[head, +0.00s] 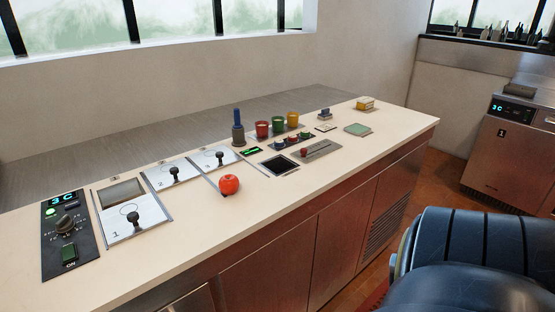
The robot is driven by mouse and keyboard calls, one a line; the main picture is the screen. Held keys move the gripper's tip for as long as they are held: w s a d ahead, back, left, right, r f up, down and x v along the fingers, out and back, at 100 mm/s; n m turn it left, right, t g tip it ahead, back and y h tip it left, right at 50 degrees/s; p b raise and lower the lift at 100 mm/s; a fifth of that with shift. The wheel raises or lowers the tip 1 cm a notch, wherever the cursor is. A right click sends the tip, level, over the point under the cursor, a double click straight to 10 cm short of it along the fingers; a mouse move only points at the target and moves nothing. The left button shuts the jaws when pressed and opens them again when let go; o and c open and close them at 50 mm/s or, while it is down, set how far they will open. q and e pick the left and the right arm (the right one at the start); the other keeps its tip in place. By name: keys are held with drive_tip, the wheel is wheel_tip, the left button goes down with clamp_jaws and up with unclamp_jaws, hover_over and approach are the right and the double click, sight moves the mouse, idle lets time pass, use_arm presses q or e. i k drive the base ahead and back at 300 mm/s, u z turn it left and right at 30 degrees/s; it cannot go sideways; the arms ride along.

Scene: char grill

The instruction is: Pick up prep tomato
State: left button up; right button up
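A round red tomato (229,184) sits on the cream countertop (190,238), near its front edge and just in front of a white panel with a black knob. Nothing covers it. Neither of my grippers shows in the head view.
Left of the tomato are white panels with black knobs (134,220) and a dark control panel (69,240). Behind and to the right stand a blue-handled item (238,128) and red, green and yellow cups (277,125). The counter's front strip is clear.

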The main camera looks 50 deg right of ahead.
sight(229, 184)
drive_tip(key=z, duration=0.9)
drive_tip(key=k, duration=1.05)
drive_tip(key=z, duration=0.55)
drive_tip(key=i, duration=1.65)
drive_tip(key=u, duration=0.9)
